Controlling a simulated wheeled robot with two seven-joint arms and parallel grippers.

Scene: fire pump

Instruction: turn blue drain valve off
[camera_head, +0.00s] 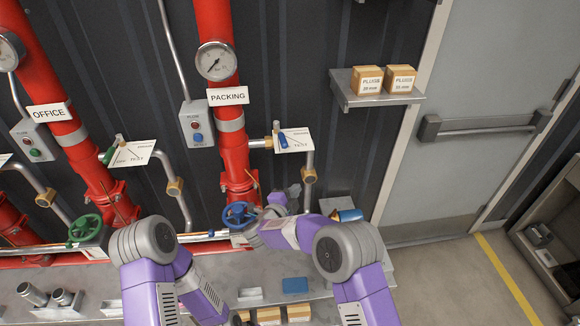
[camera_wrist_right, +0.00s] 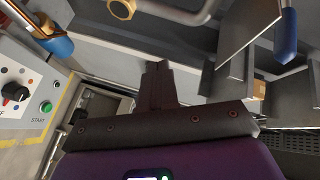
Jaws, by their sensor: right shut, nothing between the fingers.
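A blue lever (camera_head: 283,140) sits on a small white plate (camera_head: 298,143) with printed positions, beside the red riser labelled PACKING. A blue lever also hangs at the upper right of the right wrist view (camera_wrist_right: 286,35). A blue handwheel (camera_head: 232,216) is low on the same riser, partly hidden by my right arm. My right gripper (camera_head: 293,191) is below the plate, right of the handwheel and apart from the lever. Its fingers (camera_wrist_right: 158,80) are shut and empty in the right wrist view. My left arm shows in the head view, but its gripper does not.
A green handwheel (camera_head: 85,229) and the OFFICE riser (camera_head: 75,135) stand to the left. A silver pipe (camera_head: 309,175) drops from the plate's right side. A shelf (camera_head: 380,98) with boxes is at right. A grey bench (camera_head: 225,285) runs below.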

